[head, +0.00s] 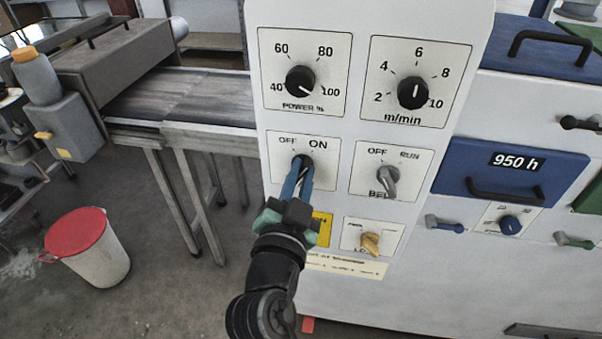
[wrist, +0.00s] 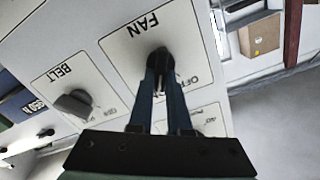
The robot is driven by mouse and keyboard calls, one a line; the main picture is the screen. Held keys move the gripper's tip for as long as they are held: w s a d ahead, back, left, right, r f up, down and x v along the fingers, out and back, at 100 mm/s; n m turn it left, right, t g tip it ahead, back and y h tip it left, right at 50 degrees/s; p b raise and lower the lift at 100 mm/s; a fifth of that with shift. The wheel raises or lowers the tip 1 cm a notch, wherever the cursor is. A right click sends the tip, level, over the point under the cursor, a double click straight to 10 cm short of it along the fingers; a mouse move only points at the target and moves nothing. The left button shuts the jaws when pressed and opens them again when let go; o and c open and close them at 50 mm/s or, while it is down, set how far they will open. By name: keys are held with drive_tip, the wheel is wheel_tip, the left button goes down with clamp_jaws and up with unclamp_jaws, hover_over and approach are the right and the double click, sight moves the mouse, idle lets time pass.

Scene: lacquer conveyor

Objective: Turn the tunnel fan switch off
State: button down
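The fan switch is a dark knob (head: 303,162) on a white plate marked OFF at left and ON at right, on the front of the pale machine panel. In the wrist view the plate reads FAN upside down, and the fan knob (wrist: 158,58) sits between my fingertips. My gripper (head: 299,176) reaches up to it from below, its two blue fingers on either side of the knob. The fingers appear closed on it in the wrist view (wrist: 160,75). The fingers hide much of the knob, so I cannot tell exactly where its pointer stands.
The grey BELT knob (head: 388,180) is close on the right, with a yellow knob (head: 370,243) below it. POWER % (head: 300,81) and m/min (head: 412,92) dials are above. A conveyor (head: 180,95) and a red-lidded bin (head: 88,250) stand left.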

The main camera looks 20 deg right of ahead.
drive_tip(key=shift+n, duration=0.3)
drive_tip(key=n, duration=0.7)
drive_tip(key=a+n, duration=0.1)
drive_tip(key=n, duration=0.3)
drive_tip(key=shift+w, duration=0.3)
drive_tip(key=shift+n, duration=0.3)
idle(0.4)
drive_tip(key=c, duration=0.9)
unclamp_jaws()
drive_tip(key=shift+o, duration=0.2)
drive_tip(key=b+v, duration=0.3)
drive_tip(key=v, duration=1)
